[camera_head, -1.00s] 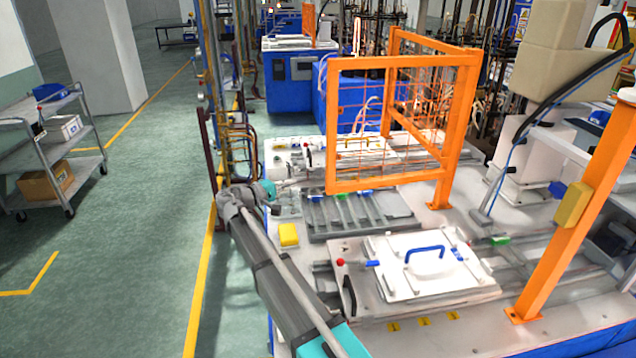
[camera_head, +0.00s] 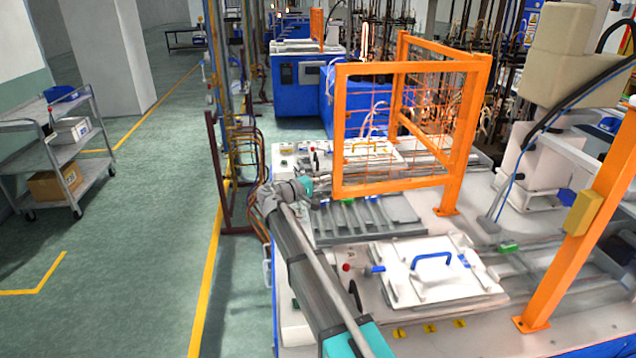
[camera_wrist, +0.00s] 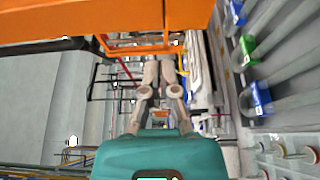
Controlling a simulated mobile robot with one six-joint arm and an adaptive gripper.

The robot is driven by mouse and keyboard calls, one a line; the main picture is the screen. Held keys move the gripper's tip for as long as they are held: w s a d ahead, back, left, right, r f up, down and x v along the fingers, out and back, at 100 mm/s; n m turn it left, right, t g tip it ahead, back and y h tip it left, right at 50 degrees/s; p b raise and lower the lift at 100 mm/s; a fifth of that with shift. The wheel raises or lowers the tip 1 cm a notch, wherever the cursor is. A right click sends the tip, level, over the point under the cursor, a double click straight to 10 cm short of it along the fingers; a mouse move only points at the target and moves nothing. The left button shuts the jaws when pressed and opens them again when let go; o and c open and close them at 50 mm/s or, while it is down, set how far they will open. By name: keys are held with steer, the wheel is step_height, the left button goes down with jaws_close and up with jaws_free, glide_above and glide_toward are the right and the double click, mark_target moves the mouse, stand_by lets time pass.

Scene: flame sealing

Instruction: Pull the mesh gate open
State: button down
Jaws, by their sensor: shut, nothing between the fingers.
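The mesh gate (camera_head: 402,130) is an orange frame with thin wire mesh, standing at the back of the white machine table. Its right side meets an orange post (camera_head: 461,140); its left upright (camera_head: 338,130) is the edge nearest my arm. In the wrist view, a broad orange bar (camera_wrist: 110,20) crosses the top, above and close to my gripper (camera_wrist: 159,72). My gripper is shut and empty. In the head view, the teal wrist end lies just left of the gate's lower left corner; the fingertips cannot be made out there. I cannot tell whether they touch the frame.
A white plate with a blue handle (camera_head: 433,262) lies in front of the gate. Grey rails (camera_head: 365,217) run below it. Another orange post (camera_head: 580,230) stands at right. Pipes and hoses (camera_head: 240,140) rise behind my arm. Open floor (camera_head: 130,270) lies left.

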steer(key=shift+s+d, duration=0.2)
steer(key=shift+s, duration=0.6)
steer(key=shift+s+d, duration=0.15)
steer(key=shift+s, duration=0.6)
steer(key=shift+r, duration=0.1)
